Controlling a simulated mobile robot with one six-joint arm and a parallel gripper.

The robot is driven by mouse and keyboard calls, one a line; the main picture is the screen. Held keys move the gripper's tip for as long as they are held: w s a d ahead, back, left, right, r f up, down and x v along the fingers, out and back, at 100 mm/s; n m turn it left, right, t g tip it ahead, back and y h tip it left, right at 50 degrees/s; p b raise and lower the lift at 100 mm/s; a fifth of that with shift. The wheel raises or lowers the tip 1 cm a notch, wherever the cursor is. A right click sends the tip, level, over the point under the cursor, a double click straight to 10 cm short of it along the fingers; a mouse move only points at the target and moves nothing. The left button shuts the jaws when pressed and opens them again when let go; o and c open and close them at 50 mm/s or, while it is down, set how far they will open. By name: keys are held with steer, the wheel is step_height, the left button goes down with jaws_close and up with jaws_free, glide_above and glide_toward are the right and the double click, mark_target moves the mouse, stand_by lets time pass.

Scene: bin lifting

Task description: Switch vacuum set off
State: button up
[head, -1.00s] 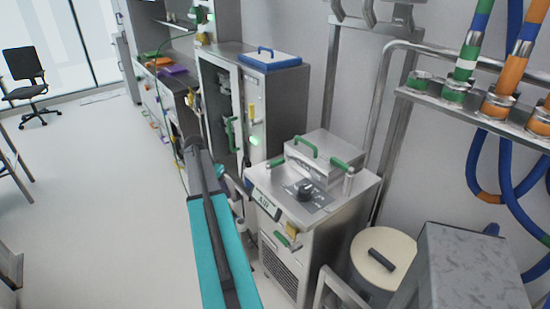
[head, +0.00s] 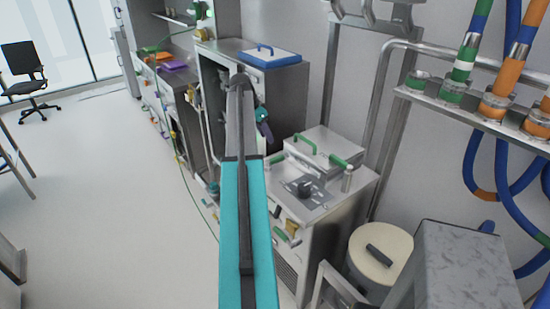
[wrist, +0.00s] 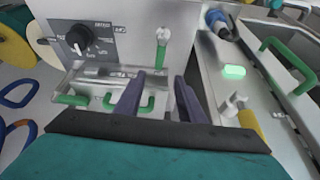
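A steel floor unit stands at the middle right, its top bearing a black rotary knob (head: 305,188) on a grey panel and green handles; I take it for the vacuum set (head: 345,190). In the wrist view the knob (wrist: 80,40) is at upper left, with small markings I cannot read surely. My gripper (head: 264,124) is above and left of the unit, in front of the tall cabinet. In the wrist view my gripper (wrist: 160,92) has two dark purple fingers apart, with nothing held between them. The knob is apart from the fingers.
A tall steel cabinet (head: 285,88) with a blue-framed lid stands behind the unit. A green light (wrist: 234,71) glows on a steel panel in the wrist view. A cream round drum (head: 380,250) and grey box (head: 465,265) stand at right.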

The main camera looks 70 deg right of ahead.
mark_target(277, 157)
steer(key=shift+p+x, duration=2.3)
steer(key=shift+x, duration=4.65)
steer(key=shift+w+a, duration=0.1)
